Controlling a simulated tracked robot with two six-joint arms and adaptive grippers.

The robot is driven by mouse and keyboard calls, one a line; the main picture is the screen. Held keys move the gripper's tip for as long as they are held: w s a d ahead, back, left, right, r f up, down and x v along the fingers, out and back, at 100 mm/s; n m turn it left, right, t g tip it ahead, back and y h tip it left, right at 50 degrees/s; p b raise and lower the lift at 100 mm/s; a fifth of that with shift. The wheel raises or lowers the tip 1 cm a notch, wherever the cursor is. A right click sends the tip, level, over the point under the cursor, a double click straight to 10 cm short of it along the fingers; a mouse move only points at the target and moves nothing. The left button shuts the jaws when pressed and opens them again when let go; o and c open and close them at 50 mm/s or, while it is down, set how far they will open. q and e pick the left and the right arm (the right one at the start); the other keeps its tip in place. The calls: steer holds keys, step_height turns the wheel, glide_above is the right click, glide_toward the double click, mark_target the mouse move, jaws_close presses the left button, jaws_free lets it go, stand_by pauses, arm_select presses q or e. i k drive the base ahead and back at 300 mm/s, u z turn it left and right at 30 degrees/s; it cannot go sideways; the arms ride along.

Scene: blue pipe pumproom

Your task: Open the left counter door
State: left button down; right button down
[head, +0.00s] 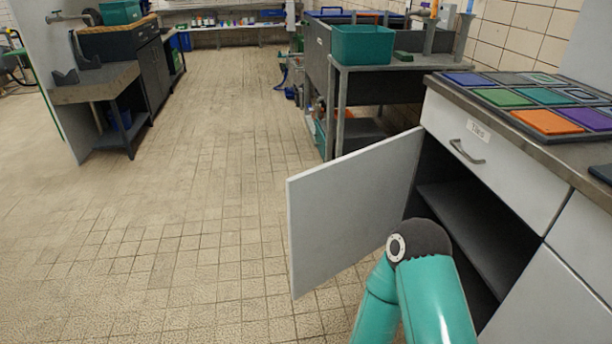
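The left counter door (345,205) is a plain white panel. It stands wide open, swung out to the left from the counter's left side. Behind it the dark cupboard shows a grey shelf (475,215), and I see nothing standing on the visible part. The counter (562,158) is at the right, with a closed white drawer (500,172) above the opening. A teal link of my arm with a dark joint rises from the bottom edge and covers part of the opening and the door's lower right area. Neither gripper shows.
Coloured tiles (548,121) lie on the countertop. Another white door (550,305) is right of the opening. A grey metal table (385,66) with a teal bin (362,44) stands behind the open door. The tiled floor (190,210) to the left is clear.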

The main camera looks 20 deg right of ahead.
mark_target(342, 210)
steer(key=z, duration=0.05)
steer(key=i, duration=1)
steer(key=u, duration=0.05)
